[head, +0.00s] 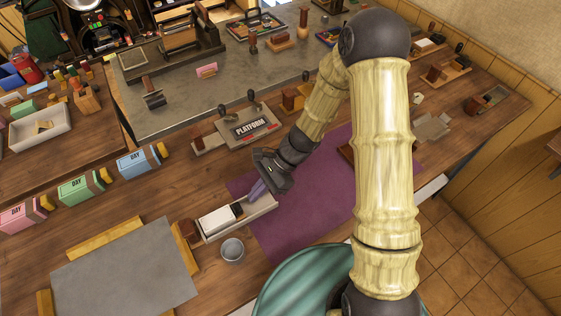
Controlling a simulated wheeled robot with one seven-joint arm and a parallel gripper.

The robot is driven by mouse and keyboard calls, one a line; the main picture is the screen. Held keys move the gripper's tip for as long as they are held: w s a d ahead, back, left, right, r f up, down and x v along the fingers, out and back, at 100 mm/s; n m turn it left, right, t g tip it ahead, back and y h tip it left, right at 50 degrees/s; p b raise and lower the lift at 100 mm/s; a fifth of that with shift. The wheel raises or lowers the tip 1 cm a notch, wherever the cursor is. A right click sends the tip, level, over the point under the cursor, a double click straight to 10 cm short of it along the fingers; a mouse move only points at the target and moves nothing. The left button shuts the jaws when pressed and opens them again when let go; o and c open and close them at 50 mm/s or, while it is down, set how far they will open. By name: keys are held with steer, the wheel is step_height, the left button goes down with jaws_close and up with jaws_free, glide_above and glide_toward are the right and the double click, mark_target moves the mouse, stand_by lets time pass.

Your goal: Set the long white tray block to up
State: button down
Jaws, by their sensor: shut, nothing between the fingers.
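The long white tray (264,208) lies on the wooden bench in the head view, left of the purple mat's middle and partly over the mat. A white block (217,221) fills its left part. A small black piece (238,209) sits beside that block, near the tray's middle. My gripper (258,190) points down at the right part of the tray, right of the black piece. Its fingers are shut and empty. I cannot tell whether the fingertips touch the tray. The tray's far right inside is partly hidden by my gripper.
A brown wooden block (187,230) stands at the tray's left end, and a metal cup (232,250) stands in front. The PLATFORM plate (251,127) lies behind. A grey board (125,272) is at front left. The purple mat (300,225) has clear room.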

steer(key=v, duration=1.4)
steer(key=shift+b, duration=0.45)
steer(key=shift+d+r, duration=0.1)
steer(key=shift+d, duration=0.05)
steer(key=s+d+r+n+t+h, duration=0.1)
steer(key=s+d+n+t+h, duration=0.2)
steer(key=d+n, duration=0.3)
steer(key=s+d+r+n+t+h, duration=0.2)
steer(key=s+d+n+t+h, duration=0.2)
steer(key=d, duration=0.3)
steer(key=shift+r+n+h, duration=0.25)
steer(key=shift+n+h, duration=0.15)
steer(key=shift+n, duration=0.5)
steer(key=shift+w, duration=0.1)
